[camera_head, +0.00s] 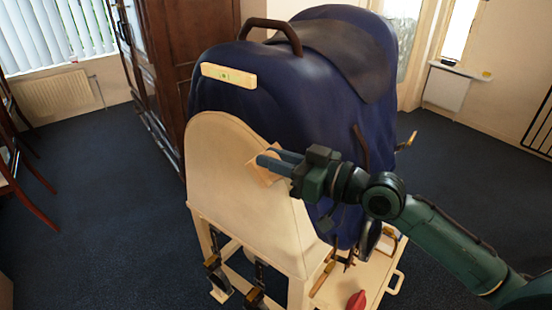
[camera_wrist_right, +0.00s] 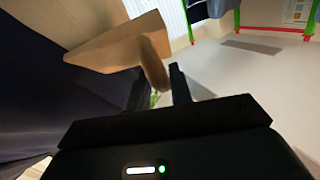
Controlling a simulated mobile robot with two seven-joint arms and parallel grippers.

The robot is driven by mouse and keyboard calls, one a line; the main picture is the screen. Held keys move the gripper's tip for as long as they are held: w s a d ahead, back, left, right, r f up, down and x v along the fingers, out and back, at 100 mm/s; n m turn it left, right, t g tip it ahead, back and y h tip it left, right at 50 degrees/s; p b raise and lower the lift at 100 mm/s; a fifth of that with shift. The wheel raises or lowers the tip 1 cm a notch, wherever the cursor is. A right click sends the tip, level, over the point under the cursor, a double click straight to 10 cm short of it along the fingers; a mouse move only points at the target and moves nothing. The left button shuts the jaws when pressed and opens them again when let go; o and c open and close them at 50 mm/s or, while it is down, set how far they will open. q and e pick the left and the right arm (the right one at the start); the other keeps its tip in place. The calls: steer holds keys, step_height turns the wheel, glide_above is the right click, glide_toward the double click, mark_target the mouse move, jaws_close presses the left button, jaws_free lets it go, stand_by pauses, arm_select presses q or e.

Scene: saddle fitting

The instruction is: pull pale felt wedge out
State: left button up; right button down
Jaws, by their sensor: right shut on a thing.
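The pale felt wedge (camera_head: 262,176) shows as a small tan piece at the right edge of the cream end panel (camera_head: 237,180), beside the blue-covered saddle form (camera_head: 290,95). My right gripper (camera_head: 275,161) comes in from the right and hides part of it. In the right wrist view the wedge (camera_wrist_right: 112,46) is a flat tan piece with a rounded tab (camera_wrist_right: 153,65). The fingers of my right gripper (camera_wrist_right: 157,88) are shut on this tab. I cannot tell how far the wedge sits in the gap. My left gripper is not in view.
A brown saddle (camera_head: 345,50) and curved handle (camera_head: 272,30) top the form. A cream strip (camera_head: 228,76) with a green mark lies on its front. Below, a wooden stand holds a shelf (camera_head: 375,275) with a red object (camera_head: 356,300).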

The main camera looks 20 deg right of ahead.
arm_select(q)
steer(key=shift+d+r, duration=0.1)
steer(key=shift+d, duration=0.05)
arm_select(e)
steer(key=c, duration=1.4)
jaws_free()
steer(key=shift+o, duration=0.2)
